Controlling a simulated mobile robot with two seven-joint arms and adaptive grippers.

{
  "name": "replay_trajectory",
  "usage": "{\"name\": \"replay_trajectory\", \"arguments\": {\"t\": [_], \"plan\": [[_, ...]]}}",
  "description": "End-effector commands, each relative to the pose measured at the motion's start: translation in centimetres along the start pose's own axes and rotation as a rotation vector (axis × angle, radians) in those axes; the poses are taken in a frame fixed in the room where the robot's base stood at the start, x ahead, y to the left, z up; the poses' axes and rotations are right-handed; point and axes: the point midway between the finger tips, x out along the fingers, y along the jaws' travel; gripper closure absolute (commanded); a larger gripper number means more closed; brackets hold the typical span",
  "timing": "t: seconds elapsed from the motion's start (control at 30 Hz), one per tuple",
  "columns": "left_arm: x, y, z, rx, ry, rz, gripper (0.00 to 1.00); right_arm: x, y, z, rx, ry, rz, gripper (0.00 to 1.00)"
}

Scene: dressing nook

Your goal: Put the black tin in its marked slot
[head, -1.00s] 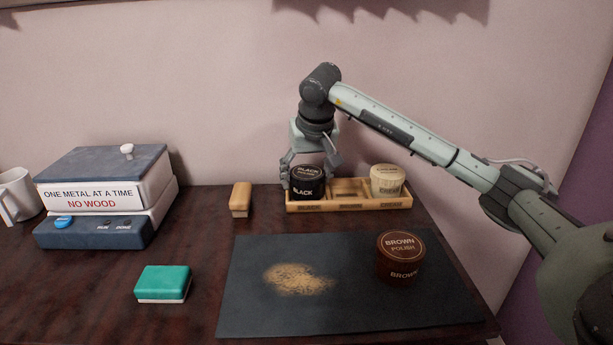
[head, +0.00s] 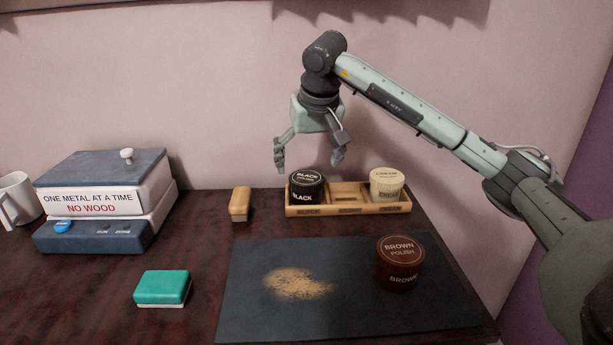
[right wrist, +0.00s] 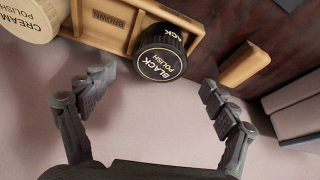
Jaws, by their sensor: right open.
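The black tin (head: 307,190) stands in the left compartment of the wooden tray (head: 348,210), behind the front label that reads BLACK. It looks upright, though its base is hidden by the tray's front wall. It also shows in the right wrist view (right wrist: 161,52), between and beyond the fingertips. My right gripper (head: 309,165) is open and empty just above the black tin, with its fingers apart and clear of it. The right wrist view shows both open fingers (right wrist: 158,88). My left gripper is not in view.
The cream tin (head: 386,184) sits in the tray's right compartment; the middle one is empty. The brown tin (head: 400,265) stands on the dark mat (head: 340,315) beside tan powder. A wooden-backed brush (head: 240,203), green block (head: 162,287), labelled box (head: 95,205) and mug (head: 18,198) stand left.

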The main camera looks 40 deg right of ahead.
Motion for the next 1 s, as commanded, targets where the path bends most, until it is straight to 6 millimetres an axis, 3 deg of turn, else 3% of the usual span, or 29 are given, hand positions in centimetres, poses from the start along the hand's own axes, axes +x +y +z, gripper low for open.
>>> {"name": "replay_trajectory", "arguments": {"t": [0.1, 0.33, 1.0], "plan": [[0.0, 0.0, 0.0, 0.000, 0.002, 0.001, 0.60, -2.6, -0.1, -0.1, -0.001, 0.004, -0.002, 0.13], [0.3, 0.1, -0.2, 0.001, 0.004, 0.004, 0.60, -5.5, -0.1, 0.0, -0.001, 0.000, -0.001, 0.13], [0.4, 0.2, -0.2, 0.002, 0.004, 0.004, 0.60, -5.9, 0.0, 0.0, -0.001, -0.001, 0.000, 0.13]]}}
